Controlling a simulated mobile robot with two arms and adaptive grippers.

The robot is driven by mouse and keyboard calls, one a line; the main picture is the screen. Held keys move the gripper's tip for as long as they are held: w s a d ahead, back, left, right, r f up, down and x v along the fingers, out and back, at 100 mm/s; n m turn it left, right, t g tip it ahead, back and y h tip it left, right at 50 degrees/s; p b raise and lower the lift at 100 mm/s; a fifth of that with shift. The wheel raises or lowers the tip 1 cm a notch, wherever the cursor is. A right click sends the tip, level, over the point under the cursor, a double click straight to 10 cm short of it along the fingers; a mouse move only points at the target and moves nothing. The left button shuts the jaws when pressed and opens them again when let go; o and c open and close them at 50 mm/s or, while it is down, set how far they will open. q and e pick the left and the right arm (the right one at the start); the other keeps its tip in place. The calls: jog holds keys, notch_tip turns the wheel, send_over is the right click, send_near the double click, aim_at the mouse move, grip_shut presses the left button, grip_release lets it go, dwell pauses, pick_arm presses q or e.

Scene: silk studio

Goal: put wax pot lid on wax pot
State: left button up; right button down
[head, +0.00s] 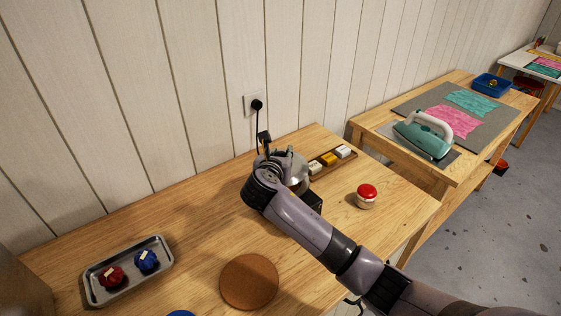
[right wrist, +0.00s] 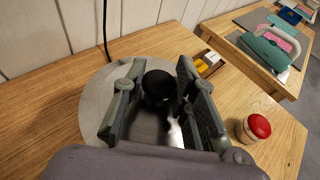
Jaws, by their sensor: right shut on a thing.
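The wax pot lid (right wrist: 95,95) is a round grey disc with a black knob (right wrist: 158,85). In the right wrist view the knob is between the fingers of my right gripper (right wrist: 160,95), which is shut on it. In the head view my right gripper (head: 275,157) is at the pot's place by the wall socket. The metal rim of the pot or lid (head: 300,180) shows just right of the gripper. The gripper hides most of the pot, and I cannot tell whether the lid touches it. My left gripper is not in view.
A red-topped jar (head: 366,196) stands right of the pot. A tray of small blocks (head: 331,163) is behind it. A cork mat (head: 249,281) and a metal tray (head: 128,290) with red and blue items are at front left. A black cord (head: 258,122) runs to the socket.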

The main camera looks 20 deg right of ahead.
jog(key=shift+f, duration=1.35)
jog(key=shift+f, duration=0.35)
jog(key=shift+f, duration=0.25)
jog(key=c, duration=1.3)
grip_release()
jog(key=shift+r, duration=0.5)
jog(key=b+v, duration=0.1)
jog(key=v, duration=1.1)
jog(key=shift+b, duration=0.3)
